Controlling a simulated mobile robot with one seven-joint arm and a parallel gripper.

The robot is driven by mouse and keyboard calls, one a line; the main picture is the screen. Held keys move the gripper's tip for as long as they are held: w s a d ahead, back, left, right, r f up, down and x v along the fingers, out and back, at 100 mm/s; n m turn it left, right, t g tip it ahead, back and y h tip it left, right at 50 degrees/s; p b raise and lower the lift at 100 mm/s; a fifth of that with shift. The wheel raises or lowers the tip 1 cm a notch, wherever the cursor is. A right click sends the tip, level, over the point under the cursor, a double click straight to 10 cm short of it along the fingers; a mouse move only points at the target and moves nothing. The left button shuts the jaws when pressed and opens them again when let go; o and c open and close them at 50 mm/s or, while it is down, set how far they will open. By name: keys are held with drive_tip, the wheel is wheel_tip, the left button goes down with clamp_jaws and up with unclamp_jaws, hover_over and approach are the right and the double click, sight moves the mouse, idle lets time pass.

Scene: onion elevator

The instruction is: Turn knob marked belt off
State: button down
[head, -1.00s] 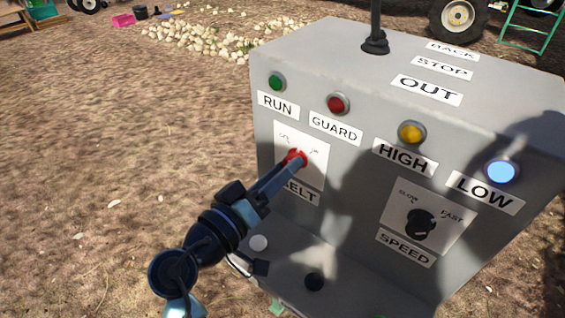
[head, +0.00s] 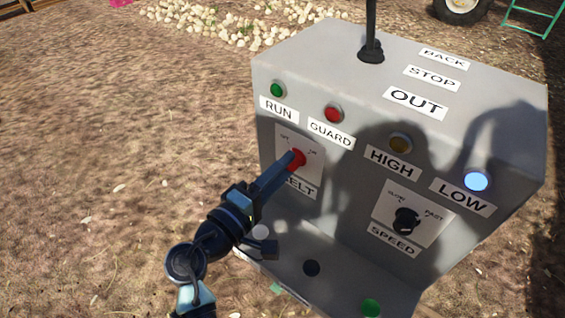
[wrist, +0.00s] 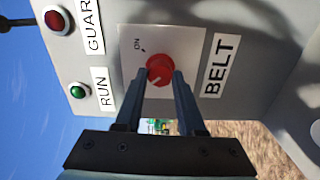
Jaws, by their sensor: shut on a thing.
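The red belt knob (head: 298,158) sits on a white plate with OFF and ON marks, above the BELT label (head: 302,187), on the grey control box's front. In the wrist view the round red knob (wrist: 160,68) is between my two finger tips, with the ON mark to its upper left. My gripper (head: 289,165) is shut on the knob, a finger on each side; the gripper also shows in the wrist view (wrist: 160,78). The fingers hide part of the plate, and I cannot tell exactly where the knob points.
Green RUN (head: 278,90), red GUARD (head: 333,114), shaded HIGH (head: 400,143) and lit blue LOW (head: 476,181) lamps line the box. A black SPEED knob (head: 405,221) is at right, a black lever (head: 371,35) on top. Buttons sit on the lower ledge (head: 335,285).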

drive_tip(key=shift+n, duration=0.4)
drive_tip(key=c, duration=0.5)
unclamp_jaws()
drive_tip(key=b+v, duration=0.1)
drive_tip(key=v, duration=1.2)
